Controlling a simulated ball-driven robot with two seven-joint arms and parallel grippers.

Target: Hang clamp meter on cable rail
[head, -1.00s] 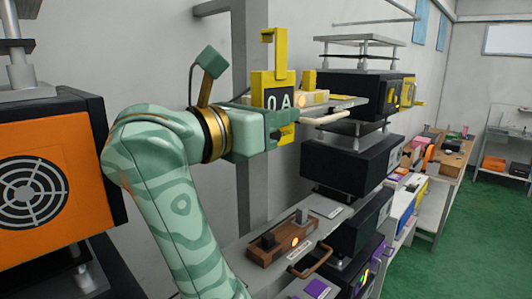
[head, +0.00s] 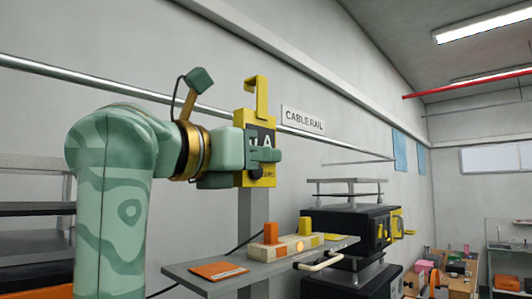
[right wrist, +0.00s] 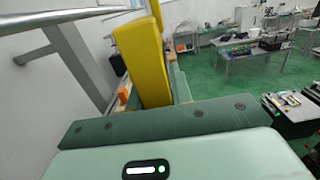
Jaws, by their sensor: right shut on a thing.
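The yellow clamp meter (head: 243,117) has a dark display face and a hook-shaped top (head: 261,84). My right gripper (head: 264,156) is shut around its body and holds it upright. The cable rail (head: 110,82) is a long metal bar along the wall. In the head view it passes behind the meter, near the height of the upper body. The meter does not appear hung on it; the gap in depth is hard to tell. The right wrist view shows the meter's yellow side (right wrist: 143,65) and the rail (right wrist: 70,15) at upper left. My left gripper is out of view.
A white sign reading CABLE RAIL (head: 303,120) is on the wall right of the meter. Below is a grey shelf (head: 190,271) with an orange card (head: 218,271) and a wooden block fixture (head: 286,247). Black stacked units (head: 350,227) stand to the right.

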